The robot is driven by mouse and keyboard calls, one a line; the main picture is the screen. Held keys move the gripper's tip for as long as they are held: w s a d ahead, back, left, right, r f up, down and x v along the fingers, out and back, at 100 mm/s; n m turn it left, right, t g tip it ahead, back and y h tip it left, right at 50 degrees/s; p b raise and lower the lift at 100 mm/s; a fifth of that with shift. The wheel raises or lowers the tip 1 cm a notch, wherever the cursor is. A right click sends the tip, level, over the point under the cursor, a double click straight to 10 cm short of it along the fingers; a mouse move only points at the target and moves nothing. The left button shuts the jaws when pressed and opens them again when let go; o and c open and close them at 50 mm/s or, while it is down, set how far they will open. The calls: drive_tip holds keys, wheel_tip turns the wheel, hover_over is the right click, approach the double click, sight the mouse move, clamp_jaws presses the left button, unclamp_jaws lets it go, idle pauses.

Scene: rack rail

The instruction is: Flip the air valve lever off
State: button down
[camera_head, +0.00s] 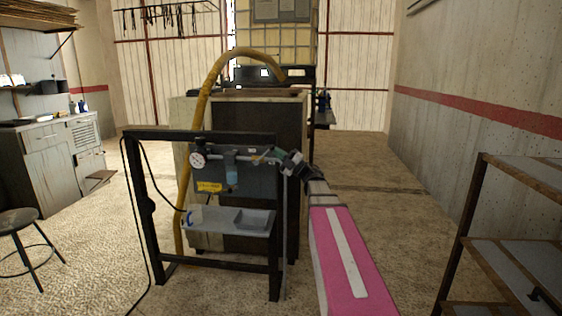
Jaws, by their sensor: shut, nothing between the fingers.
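The air unit is on a grey panel (213,180) in a black frame (200,134). It has a round white gauge (197,160), a grey horizontal pipe (243,156) and a bluish bowl (232,175). A small greenish part (274,154) is at the pipe's right end, close to my gripper. I cannot make out which part is the valve lever or how it is set; it may be partly hidden by my gripper. My gripper (286,168) is shut and empty at the panel's right edge. Contact cannot be told.
A grey tray (205,217) with a blue item sits below the panel. A yellow hose (203,108) arches behind the frame to a large cabinet (277,125). A metal shelf (493,248) stands at the right, a stool (18,222) at the left. Floor between is clear.

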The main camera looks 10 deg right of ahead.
sight(271, 146)
drive_tip(key=shift+w+a+r+n+g+h, duration=0.15)
drive_tip(key=shift+a+r+n+g+h, duration=0.15)
drive_tip(key=shift+r+g+h, duration=0.25)
drive_tip(key=shift+w+a+r+n+g+h, duration=0.2)
drive_tip(key=shift+a+r+g+h, duration=0.2)
drive_tip(key=shift+r, duration=0.2)
drive_tip(key=shift+w+a+r+g+h, duration=0.25)
drive_tip(key=shift+a+r+g+h, duration=0.4)
drive_tip(key=shift+a+r+h, duration=0.1)
drive_tip(key=shift+w+a+r, duration=0.2)
drive_tip(key=shift+a+r, duration=0.1)
drive_tip(key=shift+a, duration=0.25)
drive_tip(key=shift+w+a+r, duration=0.2)
drive_tip(key=shift+a+r, duration=0.05)
drive_tip(key=shift+a, duration=0.25)
drive_tip(key=shift+w+a+r, duration=0.2)
drive_tip(key=shift+a+r, duration=0.1)
drive_tip(key=shift+a, duration=0.25)
drive_tip(key=shift+a+r, duration=0.1)
